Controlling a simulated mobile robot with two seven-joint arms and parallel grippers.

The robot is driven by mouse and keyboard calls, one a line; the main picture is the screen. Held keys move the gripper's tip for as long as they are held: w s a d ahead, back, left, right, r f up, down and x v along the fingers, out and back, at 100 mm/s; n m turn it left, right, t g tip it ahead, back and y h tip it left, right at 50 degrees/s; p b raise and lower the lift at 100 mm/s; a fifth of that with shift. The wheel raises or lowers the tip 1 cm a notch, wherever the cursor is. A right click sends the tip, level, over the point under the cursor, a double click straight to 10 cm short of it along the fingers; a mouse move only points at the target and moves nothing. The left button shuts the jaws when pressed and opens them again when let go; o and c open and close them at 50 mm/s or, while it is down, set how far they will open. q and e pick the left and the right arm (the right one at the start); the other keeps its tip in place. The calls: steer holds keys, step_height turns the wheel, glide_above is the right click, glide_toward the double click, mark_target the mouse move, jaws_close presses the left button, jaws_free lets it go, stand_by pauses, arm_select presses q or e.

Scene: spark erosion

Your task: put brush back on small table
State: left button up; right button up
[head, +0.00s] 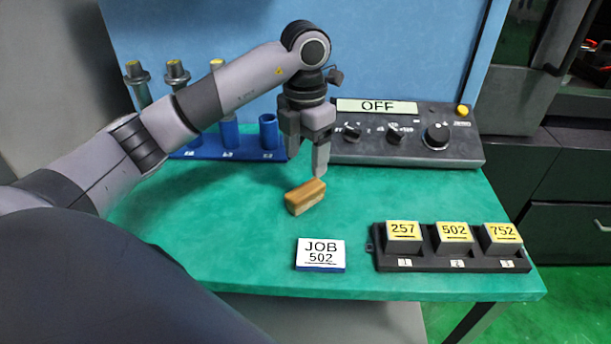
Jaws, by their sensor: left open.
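The brush (305,197) is a small block with a brown wooden top and a paler lower side. It lies on the green top of the small table (230,250), near the middle. My left gripper (320,168) points down just above and behind the brush. It is open and nothing shows between its fingers. I cannot tell whether the fingertip touches the brush. My right gripper is not in view.
A white JOB 502 card (320,253) lies in front of the brush. A black tray (450,262) with blocks 257, 502 and 752 is at the right. A control box (405,140) reading OFF and a blue holder rack (230,145) stand at the back. The table's left front is clear.

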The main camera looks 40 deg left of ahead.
arm_select(q)
steer(key=shift+r, duration=1.35)
